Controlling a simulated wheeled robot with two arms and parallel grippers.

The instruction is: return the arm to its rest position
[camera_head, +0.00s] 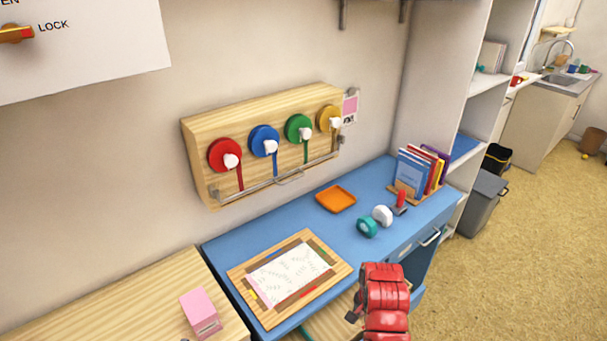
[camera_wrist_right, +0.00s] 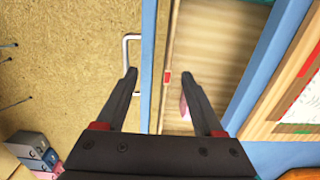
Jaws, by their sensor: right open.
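My red right arm (camera_head: 385,300) comes in at the bottom of the head view, in front of the blue desk. Its gripper is mostly hidden there. In the right wrist view my right gripper (camera_wrist_right: 159,75) has its two dark fingers spread apart, with nothing held between them. It is above the desk's front edge, over what looks like a pulled-out drawer (camera_wrist_right: 208,55) with a wooden inside. A pale drawer handle (camera_wrist_right: 126,65) shows beside the left finger. A small pink thing (camera_wrist_right: 184,108) shows partly behind the right finger. My left gripper is not in view.
The blue desk (camera_head: 225,248) holds a wood-framed board with paper (camera_head: 290,270), an orange tray (camera_head: 336,198), teal (camera_head: 367,228) and white (camera_head: 382,215) round things, a red-handled stamp (camera_head: 400,200) and books (camera_head: 413,172). A wall board (camera_head: 200,160) carries coloured discs. Open floor (camera_head: 510,260) lies right.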

